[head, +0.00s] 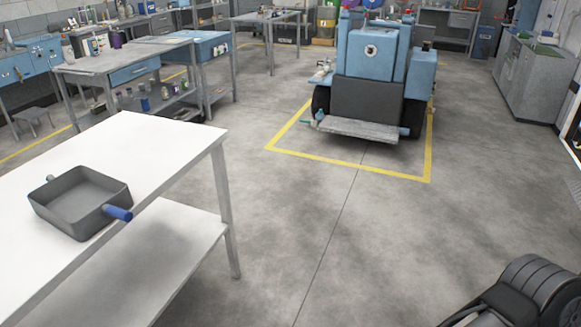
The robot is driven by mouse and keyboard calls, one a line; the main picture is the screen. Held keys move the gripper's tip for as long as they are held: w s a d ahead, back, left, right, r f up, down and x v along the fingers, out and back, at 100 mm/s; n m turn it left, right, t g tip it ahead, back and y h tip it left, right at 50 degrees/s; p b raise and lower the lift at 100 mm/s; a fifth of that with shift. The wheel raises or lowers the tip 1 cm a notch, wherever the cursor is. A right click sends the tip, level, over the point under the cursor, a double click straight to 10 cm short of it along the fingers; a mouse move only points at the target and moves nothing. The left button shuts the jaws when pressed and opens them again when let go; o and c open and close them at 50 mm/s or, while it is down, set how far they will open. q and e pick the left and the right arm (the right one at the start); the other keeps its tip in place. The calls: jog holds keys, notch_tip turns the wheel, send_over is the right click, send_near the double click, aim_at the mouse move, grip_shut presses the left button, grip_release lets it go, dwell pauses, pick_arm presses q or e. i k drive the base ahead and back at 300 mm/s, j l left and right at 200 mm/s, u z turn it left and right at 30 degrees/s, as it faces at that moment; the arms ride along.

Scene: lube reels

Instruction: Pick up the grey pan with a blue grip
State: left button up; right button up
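The grey pan (75,205) is a square, open pan with raised walls. It sits upright on the white top of the near table (150,135) at the left. Its blue grip (117,213) sticks out from the right side, toward the table's near right edge. A small grey-blue stub (50,178) shows at its far left side. The pan looks empty. My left gripper is not in view. A dark part of my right arm shows at the bottom right corner, but no gripper fingers show there.
The near table has a lower shelf (170,250) and a leg at its right corner. A blue cart-like machine (375,60) stands inside a yellow floor outline. Workbenches (130,60) line the back left, and a grey cabinet (535,80) stands at right. The middle floor is clear.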

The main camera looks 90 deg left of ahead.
aim_at(81, 202)
jog(key=u, duration=4.2)
